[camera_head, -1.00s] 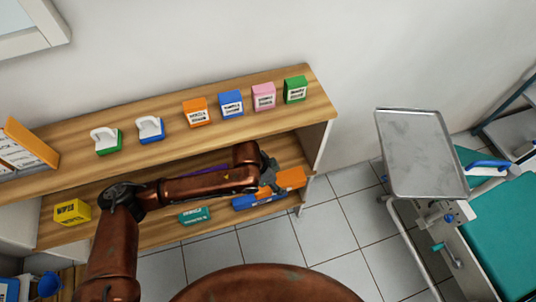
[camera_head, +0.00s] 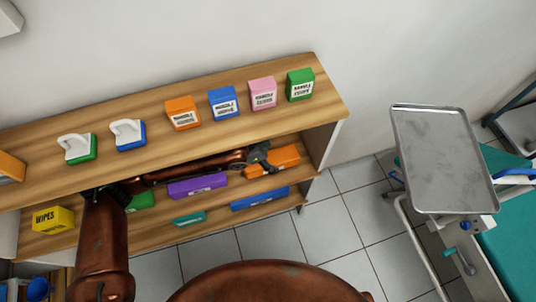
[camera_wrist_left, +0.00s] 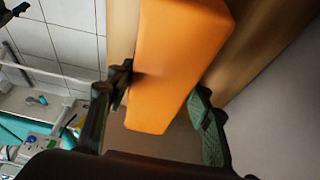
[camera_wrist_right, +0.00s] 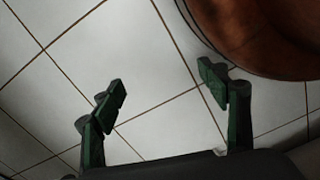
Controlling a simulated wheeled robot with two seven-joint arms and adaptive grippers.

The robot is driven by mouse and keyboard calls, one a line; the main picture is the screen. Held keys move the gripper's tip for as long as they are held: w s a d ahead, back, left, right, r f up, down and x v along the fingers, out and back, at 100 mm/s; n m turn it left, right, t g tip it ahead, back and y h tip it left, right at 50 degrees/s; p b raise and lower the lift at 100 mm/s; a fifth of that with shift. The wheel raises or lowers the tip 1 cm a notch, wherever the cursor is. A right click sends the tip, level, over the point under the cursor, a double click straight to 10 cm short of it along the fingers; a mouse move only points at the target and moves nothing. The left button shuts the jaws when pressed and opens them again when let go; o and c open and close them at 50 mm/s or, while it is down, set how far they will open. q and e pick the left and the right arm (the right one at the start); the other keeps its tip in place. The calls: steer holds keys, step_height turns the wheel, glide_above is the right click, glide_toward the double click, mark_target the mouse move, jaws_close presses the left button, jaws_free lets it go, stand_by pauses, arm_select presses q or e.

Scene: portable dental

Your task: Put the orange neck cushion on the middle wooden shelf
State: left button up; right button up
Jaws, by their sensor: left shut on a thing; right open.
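The orange neck cushion (camera_head: 280,161) is an orange block at the right end of the middle wooden shelf (camera_head: 105,238), under the top board. My left gripper (camera_head: 263,157) reaches in from the left and is shut on it. In the left wrist view the cushion (camera_wrist_left: 172,65) lies between the two fingers (camera_wrist_left: 163,105). Whether its underside touches the shelf I cannot tell. My right gripper (camera_wrist_right: 165,90) is open and empty above the tiled floor in the right wrist view.
The top board (camera_head: 215,140) and white side panel (camera_head: 330,142) bound the space. A metal tray (camera_head: 442,160) stands right.

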arm_select(q)
steer(key=shift+w+a+f+b, duration=0.1)
steer(key=shift+w+f+b, duration=0.35)
steer(key=shift+f+b, duration=0.55)
steer(key=shift+r, duration=0.25)
arm_select(e)
step_height(320, 180, up, 8)
steer(key=w+a, duration=0.1)
steer(key=w, duration=0.1)
steer(key=shift+w+a, duration=0.25)
steer(key=shift+a, duration=0.1)
steer(key=shift+f, duration=0.1)
arm_select(q)
steer(key=o, duration=0.9)
steer(key=shift+s+f, duration=0.1)
steer(key=o, duration=0.3)
arm_select(e)
steer(key=shift+f, duration=0.15)
steer(key=shift+s, duration=0.1)
